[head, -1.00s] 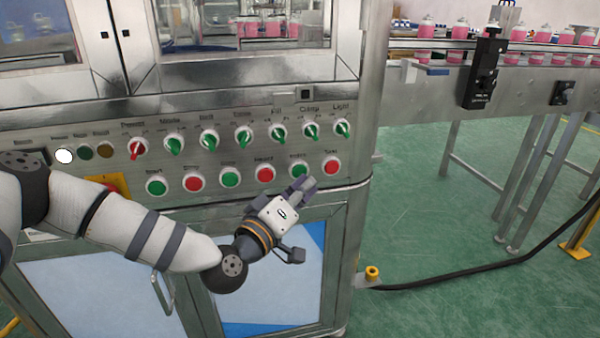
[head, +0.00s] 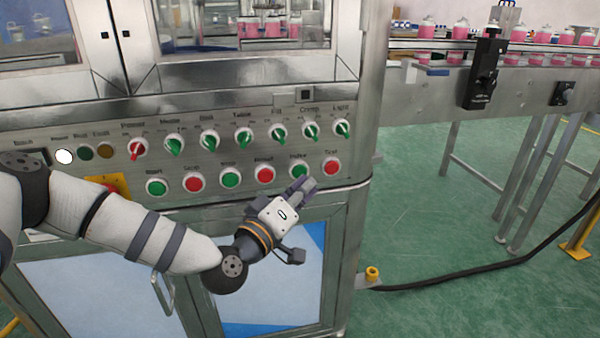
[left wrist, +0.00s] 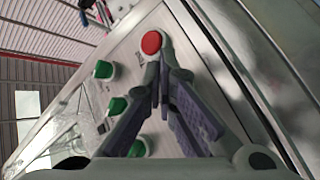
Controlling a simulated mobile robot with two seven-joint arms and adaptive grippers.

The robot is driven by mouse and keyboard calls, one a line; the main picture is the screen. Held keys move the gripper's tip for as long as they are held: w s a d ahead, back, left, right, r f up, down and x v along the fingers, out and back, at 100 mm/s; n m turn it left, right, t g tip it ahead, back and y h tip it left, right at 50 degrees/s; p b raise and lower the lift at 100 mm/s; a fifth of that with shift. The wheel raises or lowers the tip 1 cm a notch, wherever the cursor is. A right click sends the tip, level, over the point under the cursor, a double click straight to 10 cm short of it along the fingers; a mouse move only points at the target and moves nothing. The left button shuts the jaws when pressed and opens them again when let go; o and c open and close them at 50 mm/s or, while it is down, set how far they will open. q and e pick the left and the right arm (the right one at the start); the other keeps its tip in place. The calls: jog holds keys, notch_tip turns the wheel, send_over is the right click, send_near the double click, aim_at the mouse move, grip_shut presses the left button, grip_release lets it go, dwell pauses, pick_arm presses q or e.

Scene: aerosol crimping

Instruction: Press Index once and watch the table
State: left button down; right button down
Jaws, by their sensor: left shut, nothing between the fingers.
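The green Index button (head: 299,171) is in the lower row of the machine's panel in the head view, left of the red Test button (head: 331,167). My left gripper (head: 306,185) is shut and empty, its fingertips at the lower edge of the Index button. I cannot tell whether they touch it. In the left wrist view the shut fingers (left wrist: 163,85) point toward the panel just below the red button (left wrist: 151,42); the Index button is hidden there. Pink cans (head: 268,29) stand behind the machine window; the table under them barely shows. My right gripper is out of view.
Green selector knobs (head: 276,135) run above the buttons, with a red-pointered Power knob (head: 137,149) at left. A conveyor (head: 430,92) with several pink cans extends right. A black cable (head: 470,268) crosses the green floor. The floor under the conveyor is mostly open.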

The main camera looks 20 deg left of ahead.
pick_arm(q)
jog(key=shift+w+a, duration=0.25)
jog(key=shift+w, duration=0.1)
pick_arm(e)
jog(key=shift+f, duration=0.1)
